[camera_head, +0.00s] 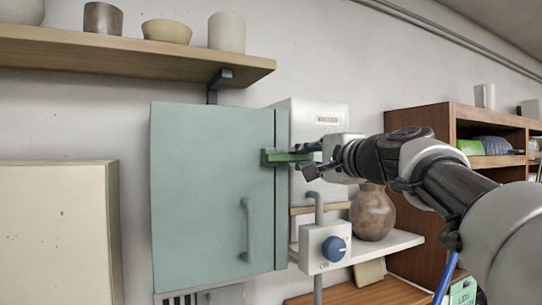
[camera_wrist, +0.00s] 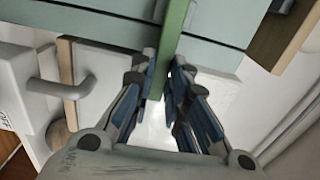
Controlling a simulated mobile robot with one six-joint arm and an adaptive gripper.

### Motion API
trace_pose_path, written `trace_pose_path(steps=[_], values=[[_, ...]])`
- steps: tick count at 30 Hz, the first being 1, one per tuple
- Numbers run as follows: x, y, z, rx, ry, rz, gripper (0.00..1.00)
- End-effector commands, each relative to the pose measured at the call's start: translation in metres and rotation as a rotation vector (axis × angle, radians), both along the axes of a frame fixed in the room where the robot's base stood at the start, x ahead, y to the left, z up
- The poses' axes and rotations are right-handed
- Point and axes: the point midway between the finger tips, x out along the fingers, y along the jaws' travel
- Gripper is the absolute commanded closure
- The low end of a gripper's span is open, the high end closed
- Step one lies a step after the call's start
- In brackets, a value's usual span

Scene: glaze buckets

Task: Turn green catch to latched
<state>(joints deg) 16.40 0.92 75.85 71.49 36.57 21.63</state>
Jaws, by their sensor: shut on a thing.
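The green catch (camera_head: 288,157) is a bar at the upper right edge of a pale teal cabinet door (camera_head: 205,190). It lies about level in the head view, pointing right from a darker green piece at the door edge. My gripper (camera_head: 312,160) is shut on the catch's free end. In the wrist view the green catch (camera_wrist: 173,35) runs from the top edge down between my blue-padded fingertips (camera_wrist: 162,72). The fingers hide part of the bar there. The door looks closed against the cabinet body.
A grey box with a blue knob (camera_head: 335,248) is mounted below the catch. A brown vase (camera_head: 372,212) stands on a white shelf behind my wrist. A wooden shelf (camera_head: 120,52) with pots hangs above. A beige block (camera_head: 60,230) stands at left.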

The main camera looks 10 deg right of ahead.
Motion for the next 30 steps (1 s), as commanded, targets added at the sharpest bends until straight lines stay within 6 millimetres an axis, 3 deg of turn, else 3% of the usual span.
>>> trace_pose_path(steps=[17,18,26,30], values=[[0.0,0.0,-0.0003,0.035,0.01,-0.001,1.0],[0.0,0.0,-0.0003,0.035,0.01,-0.001,0.84],[0.0,0.0,-0.0005,0.033,0.01,0.0,0.66],[0.0001,0.0,-0.0006,0.031,0.01,0.0,0.65]])
